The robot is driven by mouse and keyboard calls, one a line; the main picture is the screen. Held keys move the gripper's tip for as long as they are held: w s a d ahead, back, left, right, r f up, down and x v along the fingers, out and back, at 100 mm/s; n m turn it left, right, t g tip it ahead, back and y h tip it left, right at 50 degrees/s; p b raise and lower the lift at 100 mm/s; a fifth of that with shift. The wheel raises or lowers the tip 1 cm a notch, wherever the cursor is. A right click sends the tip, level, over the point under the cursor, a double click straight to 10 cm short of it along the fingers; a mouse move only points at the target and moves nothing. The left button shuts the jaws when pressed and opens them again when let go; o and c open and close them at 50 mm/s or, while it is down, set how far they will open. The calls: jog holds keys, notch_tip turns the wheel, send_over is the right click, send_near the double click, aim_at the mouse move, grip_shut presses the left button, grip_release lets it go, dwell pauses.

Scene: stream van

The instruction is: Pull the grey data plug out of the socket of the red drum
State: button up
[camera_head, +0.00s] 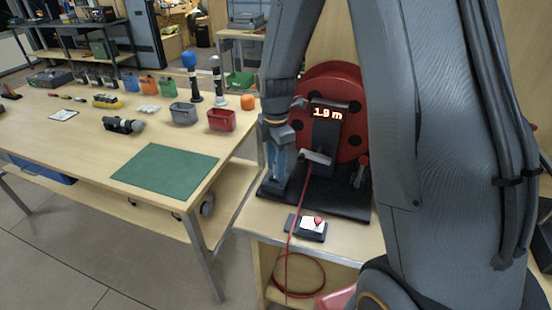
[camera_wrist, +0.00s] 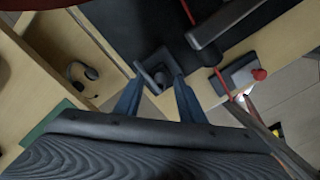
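The red drum (camera_head: 348,82) stands on a black base (camera_head: 335,192), with a "1.9 m" display on its front. In the wrist view, a grey socket block (camera_wrist: 151,62) sits at the base's edge. A small round grey piece (camera_wrist: 159,77), seemingly the data plug, shows at it between my fingers. My gripper (camera_head: 277,172) points down at the left end of the base, and its blue fingers also show in the wrist view (camera_wrist: 160,88). The fingers stand apart on either side of the grey piece, with gaps visible. In the head view my gripper hides socket and plug.
A red cable (camera_head: 296,215) hangs from the drum's grey guide bar (camera_head: 317,158) to a coil below. A small box with a red knob (camera_head: 312,225) lies in front. The left table holds a green mat (camera_head: 165,172), bins and tools. Headphones (camera_wrist: 80,75) lie on a shelf.

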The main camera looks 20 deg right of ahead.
grip_shut()
jog(key=c, duration=0.6)
grip_release()
grip_shut()
jog(key=shift+r+p, duration=1.05)
jog(key=shift+r, duration=0.3)
jog(key=shift+r+p, duration=1.3)
jog(key=shift+r, duration=0.1)
